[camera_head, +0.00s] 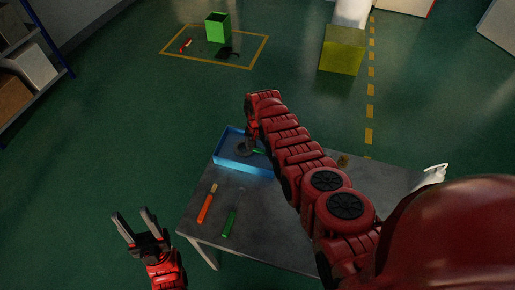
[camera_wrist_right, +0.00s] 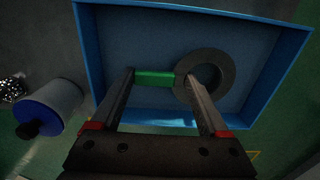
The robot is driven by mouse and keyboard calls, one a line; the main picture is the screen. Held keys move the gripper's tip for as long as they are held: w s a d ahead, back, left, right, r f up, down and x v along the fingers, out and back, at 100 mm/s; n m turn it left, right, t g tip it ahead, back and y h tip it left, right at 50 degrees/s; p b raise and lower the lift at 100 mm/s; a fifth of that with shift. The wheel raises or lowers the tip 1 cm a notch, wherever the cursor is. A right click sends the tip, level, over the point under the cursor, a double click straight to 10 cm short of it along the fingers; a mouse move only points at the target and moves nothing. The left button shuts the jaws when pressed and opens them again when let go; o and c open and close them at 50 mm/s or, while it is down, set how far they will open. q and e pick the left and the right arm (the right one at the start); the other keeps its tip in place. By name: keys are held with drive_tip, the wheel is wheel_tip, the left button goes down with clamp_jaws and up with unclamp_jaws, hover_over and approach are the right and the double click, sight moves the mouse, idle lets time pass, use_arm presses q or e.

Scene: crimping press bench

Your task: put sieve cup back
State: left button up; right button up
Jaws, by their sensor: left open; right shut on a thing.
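The sieve cup shows in the right wrist view as a dark grey ring (camera_wrist_right: 228,72) with a green handle (camera_wrist_right: 155,78). My right gripper (camera_wrist_right: 160,76) is shut on the green handle, with the ring beside its right finger. Behind them is a blue tray (camera_wrist_right: 88,50); whether the cup touches its floor I cannot tell. In the head view the blue tray (camera_head: 232,167) lies on the table, and the cup is partly hidden by my right arm. My left gripper (camera_head: 133,216) is open and empty, left of the table.
An orange-red tool (camera_head: 207,204) and a green-handled tool (camera_head: 230,222) lie on the grey table (camera_head: 262,235) in front of the tray. A grey cylinder with a blue end (camera_wrist_right: 50,106) is left of the tray. A white object (camera_head: 430,175) stands at the table's right.

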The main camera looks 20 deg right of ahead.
drive_tip(key=shift+f, duration=0.2)
drive_tip(key=o, duration=1.3)
drive_tip(key=shift+c, duration=0.2)
drive_tip(key=shift+r, duration=0.1)
